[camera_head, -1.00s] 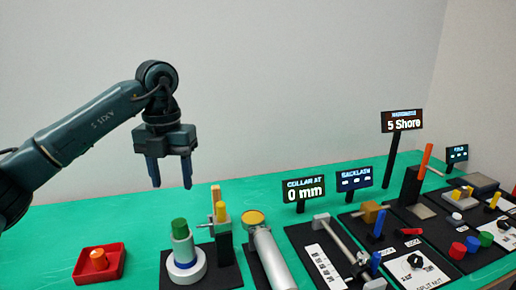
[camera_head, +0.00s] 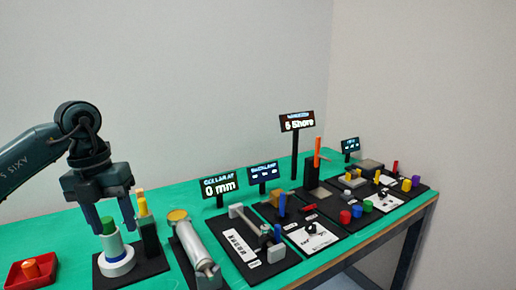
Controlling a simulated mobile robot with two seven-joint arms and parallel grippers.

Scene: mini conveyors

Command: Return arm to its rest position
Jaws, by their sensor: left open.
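My left gripper (camera_head: 112,216) is at the left of the head view, at the end of my dark teal arm. Its two fingers point down and stand apart, with nothing held between them. In the picture the fingers overlap the green-topped white cylinder (camera_head: 115,247); whether they are in front of it or around it I cannot tell for sure. My right gripper does not show.
A red tray (camera_head: 12,274) with an orange piece (camera_head: 31,268) lies at the lower left. A silver cylinder (camera_head: 194,244), small signs (camera_head: 219,184) and several black boards with coloured pegs fill the green table (camera_head: 60,232). Its right edge (camera_head: 420,204) shows.

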